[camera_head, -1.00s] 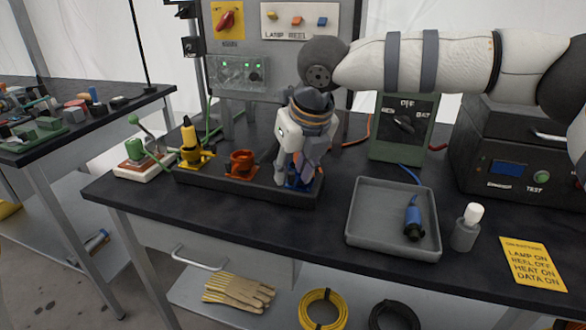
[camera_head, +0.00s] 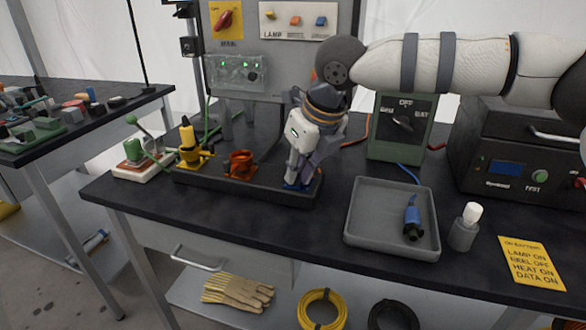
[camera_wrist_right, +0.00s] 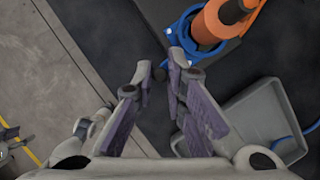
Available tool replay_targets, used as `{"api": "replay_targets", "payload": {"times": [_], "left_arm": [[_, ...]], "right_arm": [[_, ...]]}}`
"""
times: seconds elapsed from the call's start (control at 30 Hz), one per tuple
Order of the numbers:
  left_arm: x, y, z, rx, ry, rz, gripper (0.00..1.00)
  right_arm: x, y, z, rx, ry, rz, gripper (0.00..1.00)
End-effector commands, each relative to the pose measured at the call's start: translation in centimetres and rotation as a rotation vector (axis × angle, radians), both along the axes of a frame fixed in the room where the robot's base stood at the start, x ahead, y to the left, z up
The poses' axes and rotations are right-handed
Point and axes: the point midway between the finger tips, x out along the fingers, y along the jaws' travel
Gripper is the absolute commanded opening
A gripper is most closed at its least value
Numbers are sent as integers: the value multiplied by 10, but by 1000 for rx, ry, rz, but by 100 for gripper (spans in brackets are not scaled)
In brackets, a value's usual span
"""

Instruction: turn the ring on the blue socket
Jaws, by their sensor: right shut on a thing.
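The blue socket (camera_head: 291,186) is at the right end of the long dark tray on the bench, mostly hidden by my right gripper (camera_head: 293,178). My right gripper points down over it, tilted, with its fingers low at the socket. In the right wrist view the blue ring (camera_wrist_right: 183,34) shows just beyond the fingertips (camera_wrist_right: 160,70), which are close together at its near edge. The gripper is shut on the ring; the contact itself is hard to see. An orange cylinder with a dark middle (camera_wrist_right: 208,27) overlaps the blue part there. My left gripper is not in view.
An orange socket (camera_head: 240,164) and a yellow socket (camera_head: 190,155) stand left in the same dark tray. A grey tray (camera_head: 364,238) with a blue plug (camera_head: 412,221) lies to the right, beside a white-capped bottle (camera_head: 465,227). A green switch box (camera_head: 385,150) stands behind.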

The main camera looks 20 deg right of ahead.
Motion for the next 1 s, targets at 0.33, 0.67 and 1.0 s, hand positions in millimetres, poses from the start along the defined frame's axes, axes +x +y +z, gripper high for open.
{"api": "replay_targets", "payload": {"times": [0.33,0.67,1.0], "left_arm": [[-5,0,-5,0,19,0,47],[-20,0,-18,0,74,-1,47],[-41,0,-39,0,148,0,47]], "right_arm": [[-3,-22,-2,3,3,314,0],[0,-41,-5,6,6,629,0],[9,-60,-6,5,7,949,0]]}}
